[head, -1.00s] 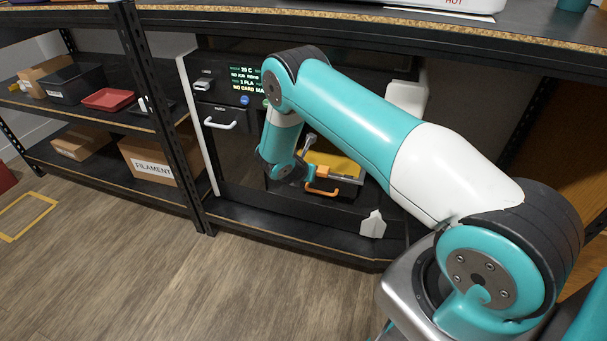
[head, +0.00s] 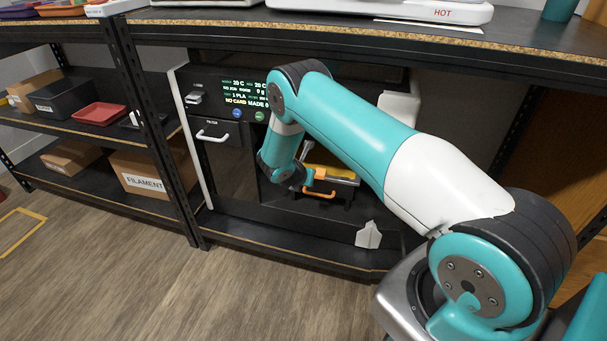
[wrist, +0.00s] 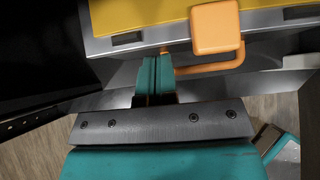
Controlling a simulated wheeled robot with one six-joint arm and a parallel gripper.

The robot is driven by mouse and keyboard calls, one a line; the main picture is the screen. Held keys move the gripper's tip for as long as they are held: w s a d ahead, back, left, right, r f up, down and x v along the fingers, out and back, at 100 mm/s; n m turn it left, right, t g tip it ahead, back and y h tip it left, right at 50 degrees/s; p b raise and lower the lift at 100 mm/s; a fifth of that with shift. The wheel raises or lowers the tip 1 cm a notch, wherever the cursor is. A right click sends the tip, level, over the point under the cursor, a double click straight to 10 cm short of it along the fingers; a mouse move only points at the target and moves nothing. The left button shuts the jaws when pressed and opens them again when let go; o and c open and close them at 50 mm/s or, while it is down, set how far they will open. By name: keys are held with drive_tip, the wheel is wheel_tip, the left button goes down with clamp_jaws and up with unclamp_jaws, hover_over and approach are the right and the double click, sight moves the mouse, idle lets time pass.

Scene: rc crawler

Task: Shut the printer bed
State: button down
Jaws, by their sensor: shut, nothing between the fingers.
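The printer bed is a tray with a yellow top (head: 328,169) and an orange handle (head: 319,188) at its front, low in the opening of the dark printer (head: 223,160). In the wrist view the yellow bed top (wrist: 140,14) fills the upper part, with the orange handle (wrist: 215,66) below its grey front edge. My gripper (wrist: 155,62) is shut and empty, its teal fingers close to the bed's front edge, just left of the handle. I cannot tell whether they touch it. In the head view my arm hides the fingertips and part of the bed.
The printer stands on a lower shelf under a worktop (head: 350,38). A white printer-side piece (head: 368,235) sits at the shelf's front right. A shelf upright (head: 155,130) and a FILAMENT box (head: 150,172) are to the left. The wooden floor in front is clear.

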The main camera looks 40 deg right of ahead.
drive_tip(key=s+a+r+m+g+y+p, duration=0.1)
drive_tip(key=s+a+r+m+y, duration=0.2)
drive_tip(key=s+a+r+m, duration=0.65)
drive_tip(key=s+a+r+m+g+y+p, duration=0.15)
drive_tip(key=s+a+r+y, duration=0.3)
drive_tip(key=a+r, duration=1.05)
drive_tip(key=s+a+r+m+g+y, duration=0.2)
drive_tip(key=s+r+m, duration=0.2)
drive_tip(key=s+r, duration=0.6)
drive_tip(key=s+a+r+m+g+y, duration=0.1)
drive_tip(key=s+a+r+m+y, duration=0.15)
drive_tip(key=s+r, duration=0.75)
drive_tip(key=s+r+p, duration=0.2)
drive_tip(key=r+p, duration=0.8)
drive_tip(key=p, duration=0.2)
drive_tip(key=s+r+p, duration=0.2)
drive_tip(key=r+p, duration=0.8)
drive_tip(key=p, duration=0.2)
drive_tip(key=shift+a+m+h, duration=0.15)
drive_tip(key=shift+m+h, duration=0.25)
drive_tip(key=shift+m, duration=0.05)
